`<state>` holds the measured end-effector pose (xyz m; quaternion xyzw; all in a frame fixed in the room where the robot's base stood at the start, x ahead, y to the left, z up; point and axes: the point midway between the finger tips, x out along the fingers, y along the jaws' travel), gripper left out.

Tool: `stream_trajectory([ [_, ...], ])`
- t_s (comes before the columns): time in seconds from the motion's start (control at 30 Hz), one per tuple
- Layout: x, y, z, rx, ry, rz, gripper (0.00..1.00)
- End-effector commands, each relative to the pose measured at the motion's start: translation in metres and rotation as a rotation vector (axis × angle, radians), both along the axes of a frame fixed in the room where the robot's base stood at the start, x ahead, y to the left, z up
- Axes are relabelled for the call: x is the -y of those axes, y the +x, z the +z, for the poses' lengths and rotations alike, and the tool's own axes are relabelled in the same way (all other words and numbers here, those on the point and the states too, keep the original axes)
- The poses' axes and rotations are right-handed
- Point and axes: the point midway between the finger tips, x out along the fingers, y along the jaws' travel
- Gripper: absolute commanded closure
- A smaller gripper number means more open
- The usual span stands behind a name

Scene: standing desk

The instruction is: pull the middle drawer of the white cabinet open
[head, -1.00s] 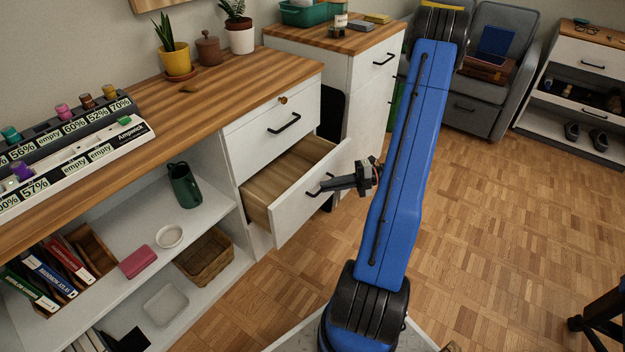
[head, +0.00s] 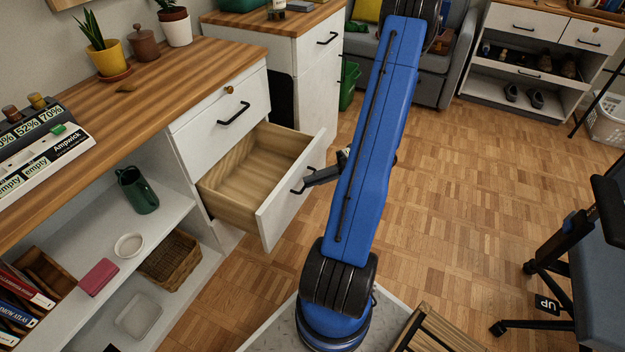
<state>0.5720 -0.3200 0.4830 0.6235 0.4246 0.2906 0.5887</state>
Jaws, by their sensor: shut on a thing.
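The white cabinet (head: 188,150) stands at the left under a wooden top. Its middle drawer (head: 290,196) is pulled well out, and its empty wooden inside shows. The drawer's black handle (head: 297,190) is on the white front. My gripper (head: 307,183) reaches in from the right and is shut on this handle. My blue arm hides part of the gripper's wrist. The upper drawer (head: 222,117) above it is closed, with a black handle and a small brass knob or lock.
Open shelves at the left hold a green jug (head: 137,190), a white bowl (head: 129,245), a pink box (head: 98,277) and a wicker basket (head: 170,260). An office chair (head: 590,260) stands at the right. A wooden crate (head: 435,335) is near my base. The parquet floor between is clear.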

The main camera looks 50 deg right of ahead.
Motion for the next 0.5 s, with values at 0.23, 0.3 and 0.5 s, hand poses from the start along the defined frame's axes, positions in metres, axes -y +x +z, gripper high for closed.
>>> stream_trajectory([
  [0.23,0.0008,0.0006,-0.0003,0.000,-0.002,-0.002,0.73],
  [0.3,0.0007,0.0006,-0.0002,0.000,-0.002,-0.002,0.73],
  [0.5,0.0051,-0.0018,0.0004,0.000,-0.002,-0.002,0.73],
])
